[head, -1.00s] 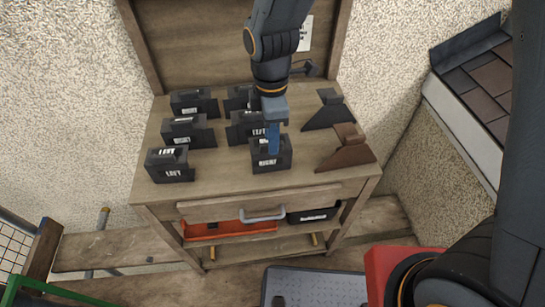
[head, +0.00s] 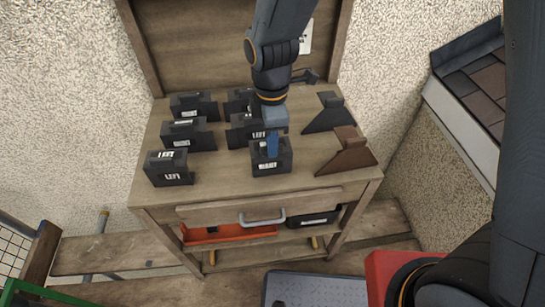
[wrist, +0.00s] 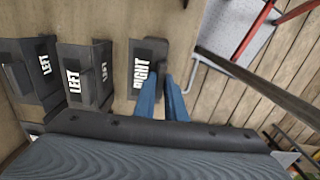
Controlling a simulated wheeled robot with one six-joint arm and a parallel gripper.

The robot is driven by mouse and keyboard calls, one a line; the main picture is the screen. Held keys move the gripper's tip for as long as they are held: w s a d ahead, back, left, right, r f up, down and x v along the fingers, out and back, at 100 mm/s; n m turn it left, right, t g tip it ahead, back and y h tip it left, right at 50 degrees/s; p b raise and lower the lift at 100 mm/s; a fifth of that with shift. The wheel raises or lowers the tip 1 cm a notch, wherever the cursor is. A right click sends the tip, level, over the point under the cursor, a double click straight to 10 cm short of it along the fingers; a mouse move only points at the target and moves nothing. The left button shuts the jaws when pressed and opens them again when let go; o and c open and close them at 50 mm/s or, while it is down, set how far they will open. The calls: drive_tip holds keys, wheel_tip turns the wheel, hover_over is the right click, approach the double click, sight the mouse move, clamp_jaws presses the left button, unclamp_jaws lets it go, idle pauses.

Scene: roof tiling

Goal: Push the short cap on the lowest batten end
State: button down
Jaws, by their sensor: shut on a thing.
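Several dark grey caps with white LEFT or RIGHT labels stand in rows on a wooden bench (head: 225,187). My gripper (head: 272,150) points down at the front right cap (head: 265,165), its blue fingers shut on that cap's upper part. In the wrist view the blue fingertips (wrist: 162,82) are at the edge of this cap (wrist: 148,62), which reads RIGHT. Whether it touches the bench is unclear. A LEFT cap (head: 168,172) stands at the front left. I cannot make out the batten end.
A dark wedge-shaped piece (head: 323,116) and a brown one (head: 346,155) lie right of the gripper. An orange tray (head: 232,235) and a black box (head: 313,218) sit below the bench top. A tiled roof part (head: 480,85) is at the right, beyond a rough wall.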

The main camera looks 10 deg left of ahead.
drive_tip(key=shift+r, duration=0.15)
drive_tip(key=shift+r+p, duration=2.1)
drive_tip(key=shift+r, duration=0.3)
